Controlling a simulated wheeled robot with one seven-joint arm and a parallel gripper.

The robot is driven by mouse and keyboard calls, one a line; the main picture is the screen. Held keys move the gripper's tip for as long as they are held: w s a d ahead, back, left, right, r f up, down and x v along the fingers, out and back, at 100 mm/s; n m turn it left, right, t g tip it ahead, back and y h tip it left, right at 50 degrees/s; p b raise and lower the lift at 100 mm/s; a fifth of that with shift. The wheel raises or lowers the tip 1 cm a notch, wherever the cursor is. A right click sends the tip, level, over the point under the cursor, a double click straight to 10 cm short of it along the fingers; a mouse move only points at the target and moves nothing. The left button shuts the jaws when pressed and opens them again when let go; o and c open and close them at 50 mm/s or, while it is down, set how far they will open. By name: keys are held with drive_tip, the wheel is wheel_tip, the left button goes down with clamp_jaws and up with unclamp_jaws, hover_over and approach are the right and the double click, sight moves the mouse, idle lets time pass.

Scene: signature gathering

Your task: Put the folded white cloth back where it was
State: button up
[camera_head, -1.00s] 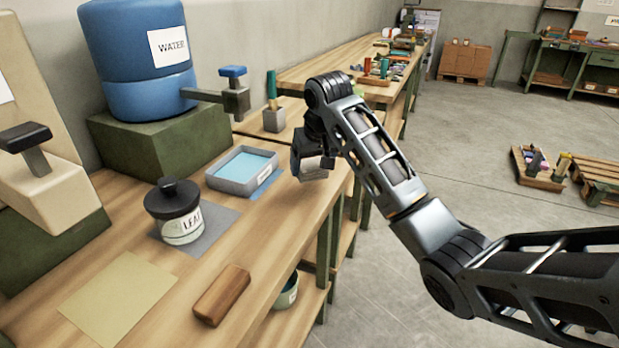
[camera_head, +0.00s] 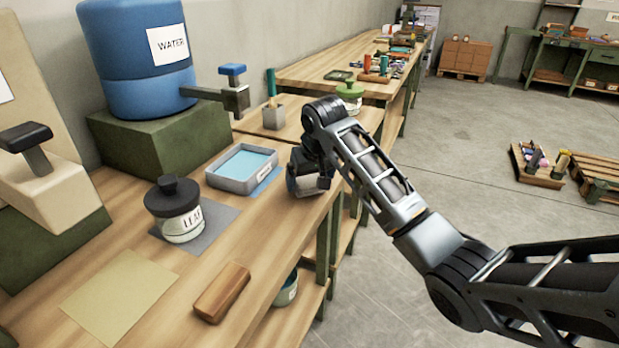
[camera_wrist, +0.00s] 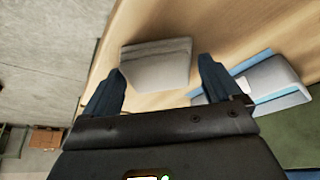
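The folded white cloth (camera_wrist: 157,62) shows in the wrist view as a pale grey-white folded piece by the wooden bench edge. My gripper (camera_wrist: 162,72) is open, with one dark finger on either side of the cloth's near end. The left fingertip is close to the cloth, and a gap shows at the right finger. I cannot tell whether either touches it. In the head view my gripper (camera_head: 308,186) is low over the bench's right edge and mostly hides the cloth.
A grey tray of blue liquid (camera_head: 214,181) stands left of my gripper. A lidded leaf jar (camera_head: 182,228) on a grey mat, a wooden block (camera_head: 222,292) and a tan sheet (camera_head: 118,295) are nearer. A green-lidded jar (camera_head: 350,98) stands behind my arm.

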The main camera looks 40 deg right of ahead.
drive_tip(key=shift+o, duration=0.6)
drive_tip(key=shift+r, duration=0.1)
drive_tip(key=v, duration=1.2)
drive_tip(key=shift+r, duration=0.1)
